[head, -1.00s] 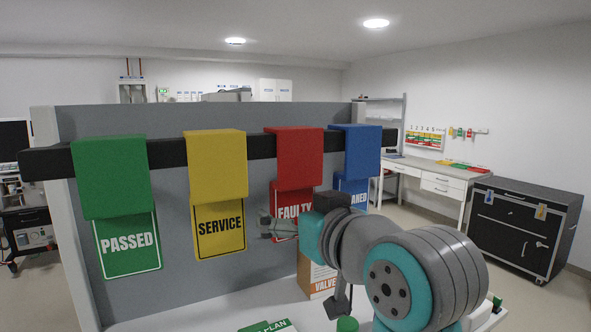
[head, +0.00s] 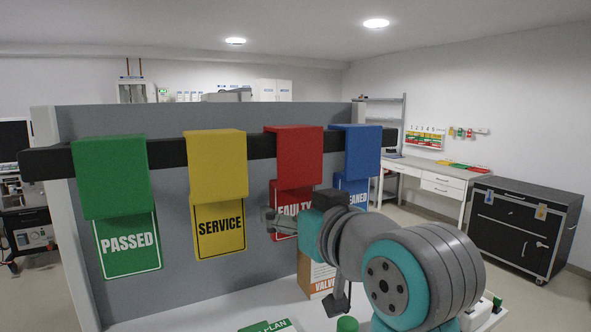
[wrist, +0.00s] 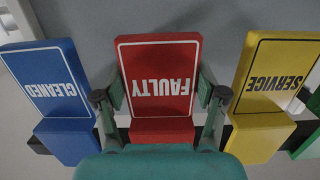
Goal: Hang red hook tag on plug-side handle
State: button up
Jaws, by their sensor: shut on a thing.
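The red hook tag (head: 293,155), marked FAULTY, hangs over a black bar (head: 261,146) along the grey panel, between the yellow and blue tags. In the wrist view its red plate (wrist: 160,50) appears upside down. My gripper (wrist: 160,90) has one finger at each side edge of this plate and is shut on it. In the head view my gripper (head: 272,222) is at the plate's lower part, and my arm hides some of it. I cannot identify the plug-side handle in either view.
Green PASSED (head: 112,178), yellow SERVICE (head: 217,165) and blue CLEANED (head: 355,152) tags hang on the same bar. The yellow and blue ones flank my fingers closely. A VALVE box (head: 316,278) stands below. A black cabinet (head: 525,228) is at right, with open floor before it.

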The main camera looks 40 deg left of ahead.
jog(key=shift+r, duration=1.05)
jog(key=shift+d, duration=0.1)
jog(key=f+v, duration=0.1)
jog(key=v, duration=0.7)
jog(key=shift+s+d, duration=0.25)
jog(key=shift+d, duration=0.15)
dwell(0.7)
